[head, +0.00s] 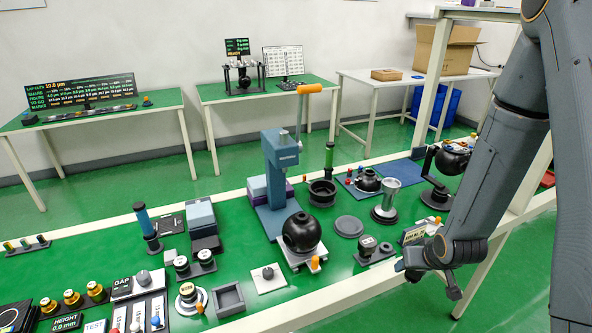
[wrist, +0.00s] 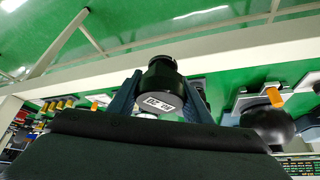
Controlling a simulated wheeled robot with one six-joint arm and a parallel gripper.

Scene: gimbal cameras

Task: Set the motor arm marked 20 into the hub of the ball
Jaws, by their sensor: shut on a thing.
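My gripper (head: 430,278) hangs beyond the front right edge of the bench in the head view. In the wrist view my gripper (wrist: 162,92) is shut on a black cylindrical motor arm (wrist: 163,76). Its white face label is upside down and seems to read 20. The black ball (head: 301,232) sits on a white plate on the bench, to the left of my gripper and apart from it, with a round opening towards the top. A black ball with an orange knob also shows at the right of the wrist view (wrist: 268,126). The held part is hard to make out in the head view.
A blue press (head: 279,165) with an orange handle stands behind the ball. Black motor-like parts (head: 367,244) stand in a grey holder between ball and gripper. The white bench edge (head: 345,299) runs along the front.

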